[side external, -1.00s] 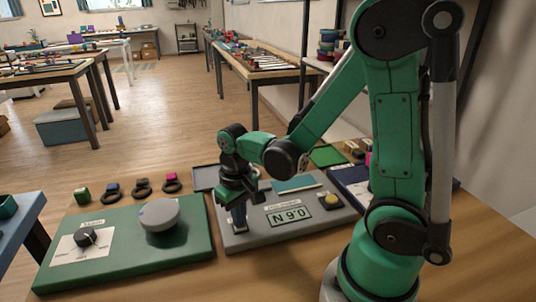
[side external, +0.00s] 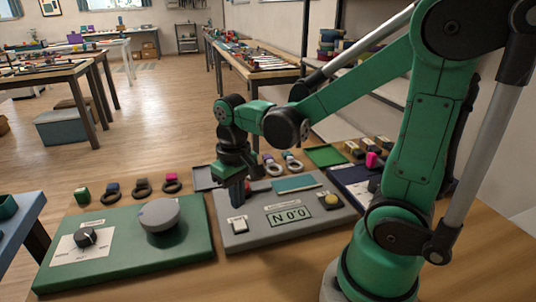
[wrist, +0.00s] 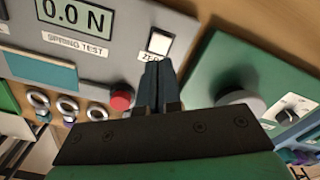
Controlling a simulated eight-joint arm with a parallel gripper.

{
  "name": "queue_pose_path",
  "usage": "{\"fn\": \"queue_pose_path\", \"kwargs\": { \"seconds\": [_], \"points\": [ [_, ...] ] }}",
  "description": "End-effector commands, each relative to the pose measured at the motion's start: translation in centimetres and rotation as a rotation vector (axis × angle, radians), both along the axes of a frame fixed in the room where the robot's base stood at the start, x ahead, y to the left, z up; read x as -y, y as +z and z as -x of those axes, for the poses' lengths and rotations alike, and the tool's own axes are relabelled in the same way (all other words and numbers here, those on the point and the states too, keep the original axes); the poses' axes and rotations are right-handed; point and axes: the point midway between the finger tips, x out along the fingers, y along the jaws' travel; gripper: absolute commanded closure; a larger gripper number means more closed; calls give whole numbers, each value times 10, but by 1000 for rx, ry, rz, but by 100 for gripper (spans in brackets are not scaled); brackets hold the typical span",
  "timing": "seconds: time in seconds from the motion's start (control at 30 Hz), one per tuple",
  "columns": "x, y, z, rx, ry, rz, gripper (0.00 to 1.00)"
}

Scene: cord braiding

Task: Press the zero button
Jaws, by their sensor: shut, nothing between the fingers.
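The zero button (side external: 238,225) is a pale square on the front left corner of the grey spring-test panel (side external: 255,238). In the wrist view the zero button (wrist: 159,42) shows uncovered, its label partly hidden by my fingers. My gripper (side external: 238,207) points down, shut and empty. It is just behind the button in the side view, and apart from it. In the wrist view my gripper (wrist: 154,66) has its fingertips just below the button. The display (side external: 289,214) reads 0.0 N, upside down in the side view; the display also shows upright in the wrist view (wrist: 72,14).
A red knob (wrist: 121,98) is beside my fingers. A green panel (side external: 120,265) with a grey round knob (side external: 159,214) stands at left. Several rings and blocks lie behind the panels.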

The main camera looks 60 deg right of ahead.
Motion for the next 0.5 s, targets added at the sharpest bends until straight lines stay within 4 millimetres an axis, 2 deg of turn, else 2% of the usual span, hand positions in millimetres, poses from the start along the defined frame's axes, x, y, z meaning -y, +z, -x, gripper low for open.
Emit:
{"fn": "queue_pose_path", "kwargs": {
  "seconds": [0.5],
  "points": [
    [0, 57, 0, 0, 0, 0, 100]
  ]
}}
